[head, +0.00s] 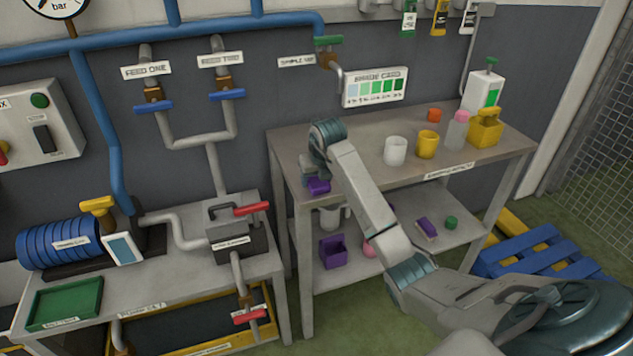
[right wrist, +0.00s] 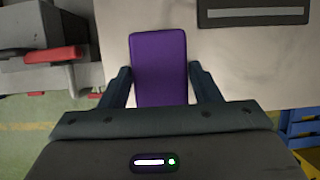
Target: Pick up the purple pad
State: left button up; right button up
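The purple pad (right wrist: 158,62) is a flat block with rounded corners, seen over the pale top of the right-hand table in the right wrist view. In the head view it shows as a small purple patch (head: 319,187) at the table's left front corner, partly hidden by my arm. My right gripper (right wrist: 160,82) is open, with its dark fingers on either side of the pad's near part. The fingertips are close to the pad's sides, and narrow gaps appear beside it. Contact with the pad is unclear. My left gripper is out of view.
On the same table (head: 300,150) stand a white cup (head: 396,151), a yellow cup (head: 428,145), a pink-capped bottle (head: 457,132) and a yellow caddy (head: 485,130). The lower shelf holds a purple bin (head: 333,252). A bench with a red-handled valve (head: 251,209) stands left.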

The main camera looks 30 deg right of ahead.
aim_at(317, 179)
jog(key=c, duration=0.5)
jog(key=shift+r+b, duration=0.3)
jog(key=shift+r, duration=0.2)
notch_tip(317, 179, up, 2)
jog(key=shift+r+b, duration=0.15)
jog(key=shift+b, duration=0.35)
jog(key=s+a+r+p, duration=0.1)
jog(key=s+a, duration=0.2)
jog(key=s, duration=0.4)
jog(key=s+a+p, duration=0.2)
jog(key=s+a, duration=0.2)
jog(key=s, duration=0.3)
jog(key=shift+s+r, duration=0.15)
jog(key=shift+r, duration=0.2)
jog(key=shift+a, duration=0.1)
